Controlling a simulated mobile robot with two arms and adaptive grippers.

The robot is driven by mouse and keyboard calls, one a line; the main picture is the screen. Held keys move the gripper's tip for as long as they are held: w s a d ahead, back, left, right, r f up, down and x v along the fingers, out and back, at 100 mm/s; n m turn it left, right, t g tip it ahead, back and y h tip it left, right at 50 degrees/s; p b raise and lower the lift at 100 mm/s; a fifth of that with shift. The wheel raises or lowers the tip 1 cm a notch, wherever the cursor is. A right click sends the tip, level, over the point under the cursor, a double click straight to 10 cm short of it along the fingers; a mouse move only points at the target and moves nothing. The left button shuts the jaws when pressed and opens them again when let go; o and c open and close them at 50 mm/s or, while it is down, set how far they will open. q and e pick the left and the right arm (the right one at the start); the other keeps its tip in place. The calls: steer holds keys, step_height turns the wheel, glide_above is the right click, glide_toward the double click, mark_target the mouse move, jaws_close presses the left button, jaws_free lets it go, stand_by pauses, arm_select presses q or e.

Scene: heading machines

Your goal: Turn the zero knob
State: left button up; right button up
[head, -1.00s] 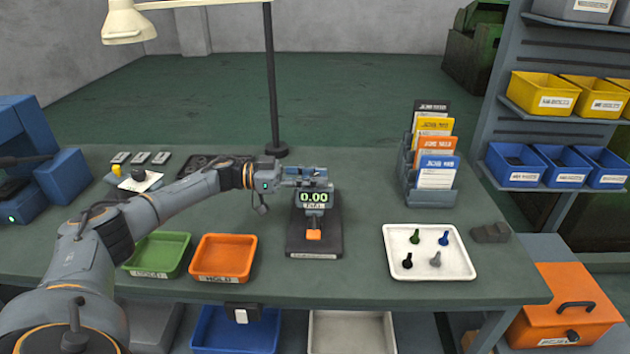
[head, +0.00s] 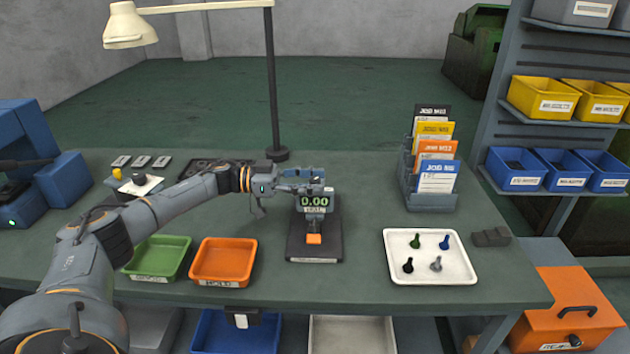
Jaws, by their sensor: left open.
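The gauge (head: 314,202) stands on a dark base (head: 316,248) in the middle of the bench, and its green display reads 0.00. The fingers are small in the picture; the jaws are open. The zero knob cannot be made out, and the gripper may cover it. Whether the fingers touch the gauge cannot be told. My right gripper is not in view.
A green tray (head: 158,277) and an orange tray (head: 223,281) lie left of the gauge. A lamp post (head: 272,90) rises behind the gauge. Bench is clear between gauge and white tray.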

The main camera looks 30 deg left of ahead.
arm_select(q)
steer(key=v, duration=1.1)
steer(key=shift+a, duration=0.25)
